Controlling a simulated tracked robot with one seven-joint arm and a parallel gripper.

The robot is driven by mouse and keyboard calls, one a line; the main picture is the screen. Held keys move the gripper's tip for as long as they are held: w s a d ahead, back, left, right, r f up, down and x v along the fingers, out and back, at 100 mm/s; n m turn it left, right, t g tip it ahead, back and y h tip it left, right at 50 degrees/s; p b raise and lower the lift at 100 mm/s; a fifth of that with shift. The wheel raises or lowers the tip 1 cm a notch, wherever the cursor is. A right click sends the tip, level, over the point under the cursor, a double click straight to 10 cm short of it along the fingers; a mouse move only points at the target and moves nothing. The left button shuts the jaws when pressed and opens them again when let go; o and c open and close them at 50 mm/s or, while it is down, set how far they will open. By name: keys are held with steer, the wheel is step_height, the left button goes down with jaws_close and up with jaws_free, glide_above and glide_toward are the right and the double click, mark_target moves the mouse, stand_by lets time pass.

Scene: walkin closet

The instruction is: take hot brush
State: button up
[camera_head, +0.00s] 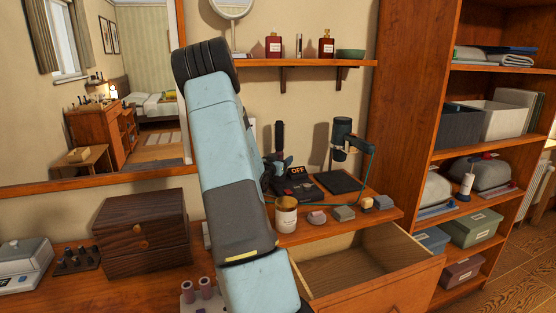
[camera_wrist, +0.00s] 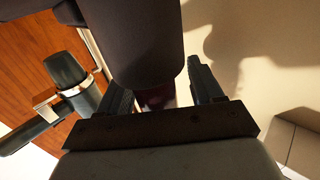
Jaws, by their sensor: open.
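The hot brush appears to be the dark upright rod (camera_head: 279,138) standing by the OFF display on the dressing table in the head view. In the wrist view, a large dark cylinder (camera_wrist: 146,40), seemingly its body, is between the fingers of my gripper (camera_wrist: 156,72). My gripper is open, with a finger on each side of it; I cannot tell whether either touches. In the head view my gripper (camera_head: 274,178) is low beside the brush, partly hidden behind my arm. A small dark red part shows below the cylinder in the wrist view.
A dark green dryer-like tool (camera_head: 342,135) on a stand is right of the brush; it also shows in the wrist view (camera_wrist: 67,70). A candle jar (camera_head: 286,215) and small blocks line the table's front. An open drawer (camera_head: 360,262) juts out below. A shelf (camera_head: 300,63) hangs above.

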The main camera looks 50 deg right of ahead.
steer(key=shift+c, duration=0.3)
jaws_close()
stand_by(0.3)
